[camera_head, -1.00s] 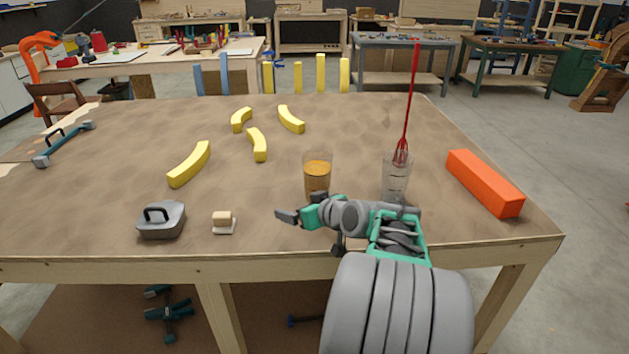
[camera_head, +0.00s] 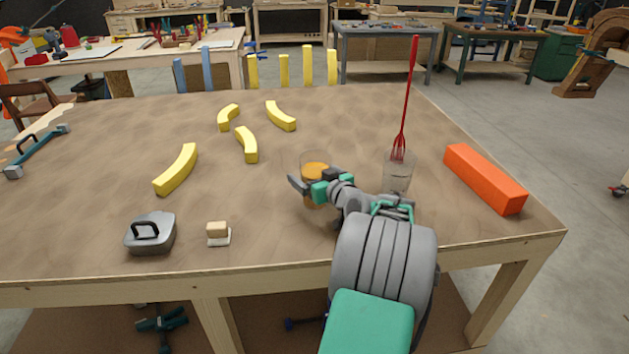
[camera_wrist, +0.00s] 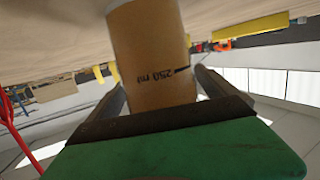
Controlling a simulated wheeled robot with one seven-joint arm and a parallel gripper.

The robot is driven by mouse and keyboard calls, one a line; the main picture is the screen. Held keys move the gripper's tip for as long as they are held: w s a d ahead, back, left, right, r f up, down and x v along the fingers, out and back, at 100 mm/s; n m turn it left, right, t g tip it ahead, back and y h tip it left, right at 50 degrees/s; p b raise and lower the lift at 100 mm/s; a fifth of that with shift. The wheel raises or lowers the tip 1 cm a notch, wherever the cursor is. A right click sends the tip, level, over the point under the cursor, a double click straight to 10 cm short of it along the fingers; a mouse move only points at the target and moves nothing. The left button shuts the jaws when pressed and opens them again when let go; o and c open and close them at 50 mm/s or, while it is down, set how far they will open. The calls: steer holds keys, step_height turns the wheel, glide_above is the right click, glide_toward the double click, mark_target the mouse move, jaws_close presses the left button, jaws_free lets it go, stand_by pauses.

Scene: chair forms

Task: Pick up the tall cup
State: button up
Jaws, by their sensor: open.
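A clear cup with amber contents (camera_head: 314,159) stands upright on the table, its lower part hidden by my gripper (camera_head: 311,181). In the wrist view this cup (camera_wrist: 152,45) fills the space ahead of the jaws and bears a "250 ml" mark. The picture is upside down there. My gripper is open, with one finger on each side of the cup; whether either touches it I cannot tell. A second clear cup (camera_head: 398,174), holding a red whisk (camera_head: 402,140), stands to the right, partly behind my arm.
An orange block (camera_head: 484,178) lies at the table's right. Several yellow curved pieces (camera_head: 176,169) lie left and behind. A grey lidded box (camera_head: 151,234) and a small beige block (camera_head: 218,232) sit near the front edge. The wooden table (camera_head: 80,215) has bare room between them.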

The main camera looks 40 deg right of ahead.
steer(key=shift+w+f, duration=0.1)
steer(key=shift+w, duration=0.3)
steer(key=c, duration=1)
steer(key=shift+r, duration=0.2)
steer(key=shift+c, duration=0.3)
